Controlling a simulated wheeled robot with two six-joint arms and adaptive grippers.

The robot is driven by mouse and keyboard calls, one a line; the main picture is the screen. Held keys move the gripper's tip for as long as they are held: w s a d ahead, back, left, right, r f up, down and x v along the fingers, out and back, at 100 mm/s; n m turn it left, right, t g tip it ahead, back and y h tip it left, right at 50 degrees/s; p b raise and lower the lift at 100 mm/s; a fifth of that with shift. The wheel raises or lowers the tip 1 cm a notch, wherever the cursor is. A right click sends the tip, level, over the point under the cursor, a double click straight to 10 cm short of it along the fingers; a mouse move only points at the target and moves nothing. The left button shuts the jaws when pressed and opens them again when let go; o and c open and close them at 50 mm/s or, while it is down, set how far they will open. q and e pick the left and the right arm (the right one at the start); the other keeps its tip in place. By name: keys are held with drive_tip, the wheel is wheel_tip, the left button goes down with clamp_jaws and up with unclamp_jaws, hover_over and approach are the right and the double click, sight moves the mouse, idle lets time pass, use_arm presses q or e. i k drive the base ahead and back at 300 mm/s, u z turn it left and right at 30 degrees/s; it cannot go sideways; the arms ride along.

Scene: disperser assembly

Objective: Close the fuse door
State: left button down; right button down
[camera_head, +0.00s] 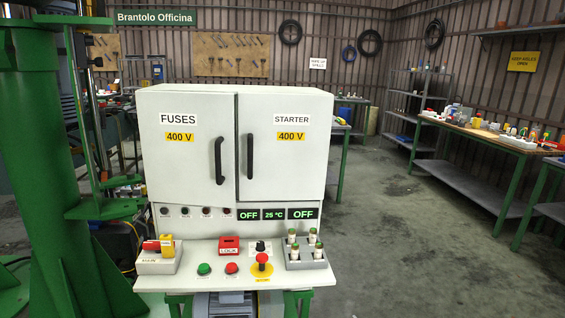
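The fuse door (190,155) is the white left door of the cabinet, marked FUSES and 400 V. Its black handle (219,160) is near its right edge. Its lower edge slants down toward the handle side and a thin dark gap runs along its right edge, so it looks slightly ajar. The starter door (290,165), with its own black handle (250,156), is beside it and looks shut. The inside of the cabinet is hidden. Neither of my grippers is in view.
Below the doors is a control shelf with a main switch (158,257), a red lock box (229,245), push buttons, an emergency stop (262,261) and a fuse holder (305,250) with several fuses. A green machine column (45,160) stands at the left.

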sight(187, 139)
drive_tip(key=z, duration=0.35)
drive_tip(key=i, duration=1.2)
